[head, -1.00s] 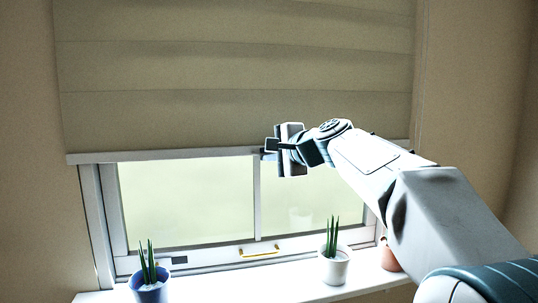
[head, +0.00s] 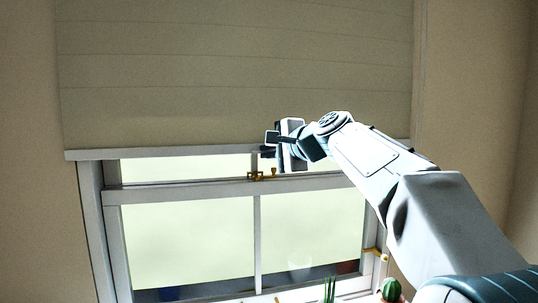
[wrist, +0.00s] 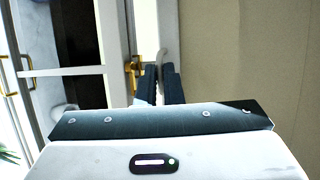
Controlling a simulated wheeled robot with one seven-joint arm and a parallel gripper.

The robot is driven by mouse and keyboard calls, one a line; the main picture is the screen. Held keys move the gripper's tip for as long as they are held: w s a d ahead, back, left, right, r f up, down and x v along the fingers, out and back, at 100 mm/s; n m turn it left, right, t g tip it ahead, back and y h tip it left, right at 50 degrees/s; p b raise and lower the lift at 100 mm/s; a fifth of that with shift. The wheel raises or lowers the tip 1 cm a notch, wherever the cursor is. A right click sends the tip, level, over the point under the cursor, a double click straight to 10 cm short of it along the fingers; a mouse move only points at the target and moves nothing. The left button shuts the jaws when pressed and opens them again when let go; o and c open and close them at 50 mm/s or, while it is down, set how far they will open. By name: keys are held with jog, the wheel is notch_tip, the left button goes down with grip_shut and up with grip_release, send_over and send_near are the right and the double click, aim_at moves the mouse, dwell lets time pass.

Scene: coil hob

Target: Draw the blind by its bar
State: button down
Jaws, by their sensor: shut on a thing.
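The beige blind (head: 230,70) covers the upper part of the window. Its pale bottom bar (head: 160,151) runs nearly level across the window, above the middle rail. My gripper (head: 272,144) is shut on the bar, right of its middle. In the wrist view, my two dark fingers (wrist: 161,84) close around the end-on bar (wrist: 163,38), with the blind fabric (wrist: 240,60) at right. The gripped part of the bar is mostly hidden by my fingers.
A brass latch (head: 256,176) sits on the window's middle rail (head: 200,190), just below my gripper. A brass fitting (head: 375,252) is at lower right. A cactus (head: 391,290) and a spiky plant (head: 329,291) show at the bottom edge.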

jog(key=shift+r+p, duration=0.35)
jog(key=shift+r, duration=0.45)
jog(key=c, duration=1.6)
grip_release()
jog(key=shift+o, duration=0.2)
jog(key=b+v, duration=0.3)
jog(key=v, duration=1.1)
jog(key=shift+b, duration=0.4)
jog(key=shift+f, duration=0.1)
